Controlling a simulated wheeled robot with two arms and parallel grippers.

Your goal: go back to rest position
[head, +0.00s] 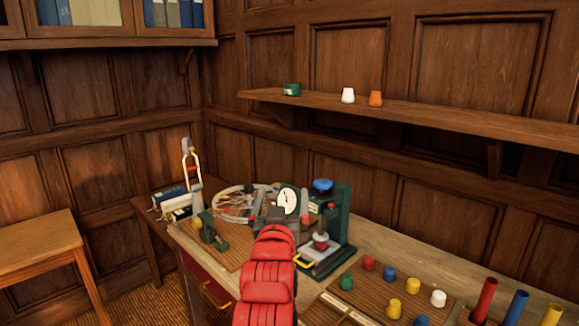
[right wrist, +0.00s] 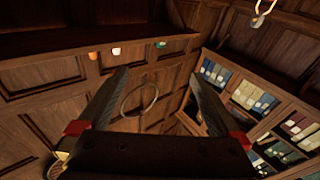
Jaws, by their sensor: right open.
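My right gripper (head: 277,200) is at the end of my red arm, which reaches up from the bottom middle of the head view. It is over the workbench (head: 385,262), in front of a white dial (head: 287,199) and a spoked wheel (head: 232,204). In the right wrist view its two dark fingers (right wrist: 159,74) stand wide apart with nothing held between them. A thin ring (right wrist: 140,98) shows in the gap against the panelled wall; I cannot tell how far off it is. My left gripper is not in view.
A green press (head: 340,212) stands close right of my gripper. Coloured knobs (head: 397,284) and tall cylinders (head: 485,299) are at the right. A wall shelf (head: 440,115) carries a few small items. A wooden stool (head: 40,247) is at the left.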

